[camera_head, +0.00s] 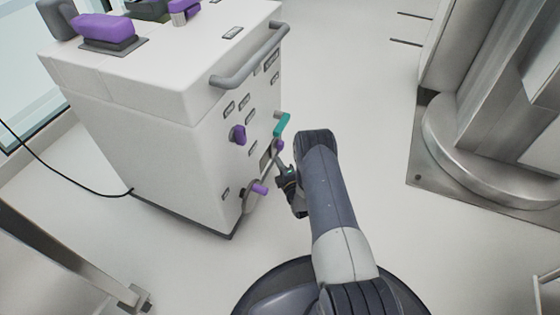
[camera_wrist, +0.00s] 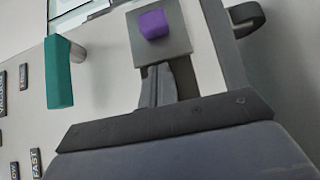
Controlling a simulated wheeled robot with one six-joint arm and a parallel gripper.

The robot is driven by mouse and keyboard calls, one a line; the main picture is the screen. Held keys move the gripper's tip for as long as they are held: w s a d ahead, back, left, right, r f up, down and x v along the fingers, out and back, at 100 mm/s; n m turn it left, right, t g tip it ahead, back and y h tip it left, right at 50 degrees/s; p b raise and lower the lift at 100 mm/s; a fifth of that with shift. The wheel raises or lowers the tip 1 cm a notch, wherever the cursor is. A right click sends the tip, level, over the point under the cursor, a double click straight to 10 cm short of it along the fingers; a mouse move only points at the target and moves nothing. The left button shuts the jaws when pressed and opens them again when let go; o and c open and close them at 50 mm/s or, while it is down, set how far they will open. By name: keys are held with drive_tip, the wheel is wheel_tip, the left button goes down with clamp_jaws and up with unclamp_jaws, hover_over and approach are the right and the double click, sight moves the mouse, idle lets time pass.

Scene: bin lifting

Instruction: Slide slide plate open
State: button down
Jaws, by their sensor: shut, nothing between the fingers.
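The slide plate (camera_wrist: 180,47) is a grey square plate with a purple knob (camera_wrist: 152,25), near the top middle of the wrist view. In the head view the purple knob (camera_head: 279,146) shows on the front panel of the white cabinet, just below a teal handle (camera_head: 282,124). My gripper (camera_head: 279,162) is shut and empty, close to the panel and just below the knob. In the wrist view my gripper (camera_wrist: 155,66) reaches up to the plate's lower edge. I cannot tell whether it touches the plate. My arm hides part of the panel's right side.
The white cabinet (camera_head: 130,135) has a grey bar handle (camera_head: 250,60) along its top edge. A purple knob (camera_head: 238,134) and a purple-handled dial (camera_head: 259,189) are on its panel. A metal machine (camera_head: 500,110) stands at right. Floor between is clear.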

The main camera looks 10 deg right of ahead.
drive_tip(key=s+d+p, duration=0.1)
drive_tip(key=s+p, duration=0.2)
drive_tip(key=s, duration=0.5)
drive_tip(key=shift+s+d, duration=0.15)
drive_tip(key=shift+s, duration=0.1)
drive_tip(key=shift+w, duration=0.15)
